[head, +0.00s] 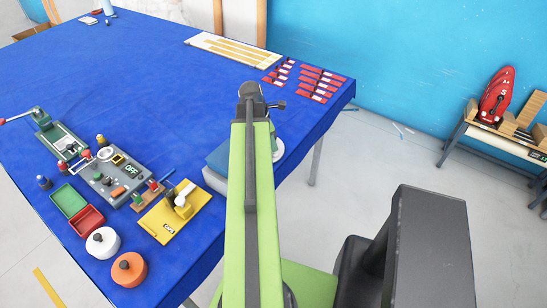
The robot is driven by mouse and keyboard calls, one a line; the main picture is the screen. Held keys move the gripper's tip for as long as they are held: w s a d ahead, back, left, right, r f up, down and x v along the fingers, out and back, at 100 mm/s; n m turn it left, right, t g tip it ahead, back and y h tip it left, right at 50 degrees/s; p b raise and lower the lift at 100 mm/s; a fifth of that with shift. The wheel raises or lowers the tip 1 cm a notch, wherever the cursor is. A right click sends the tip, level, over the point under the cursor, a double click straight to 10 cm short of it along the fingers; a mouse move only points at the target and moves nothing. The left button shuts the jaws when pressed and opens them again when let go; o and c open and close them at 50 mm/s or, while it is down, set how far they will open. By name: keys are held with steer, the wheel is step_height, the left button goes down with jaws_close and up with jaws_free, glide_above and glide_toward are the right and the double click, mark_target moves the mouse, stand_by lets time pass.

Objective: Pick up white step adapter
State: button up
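A small white stepped piece (183,208) sits on a yellow board (158,229) near the table's front right edge; it looks like the white step adapter, though it is small in this view. A round white disc (103,243) with a dark knob lies farther left. My green arm link rises through the middle of the head view to a dark joint. My gripper's fingers are not visible, and no hold on the white piece can be seen.
The blue table (140,90) has free room in its middle. A grey control board (114,176), green tray (69,201), red tray (87,221) and orange disc (129,269) crowd the left front. A blue-grey box (216,164) is partly hidden behind my arm.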

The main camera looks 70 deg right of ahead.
steer(key=b+x, duration=0.4)
steer(key=x, duration=0.1)
steer(key=shift+d, duration=0.1)
steer(key=shift+r, duration=0.1)
jaws_close()
steer(key=shift+r, duration=0.15)
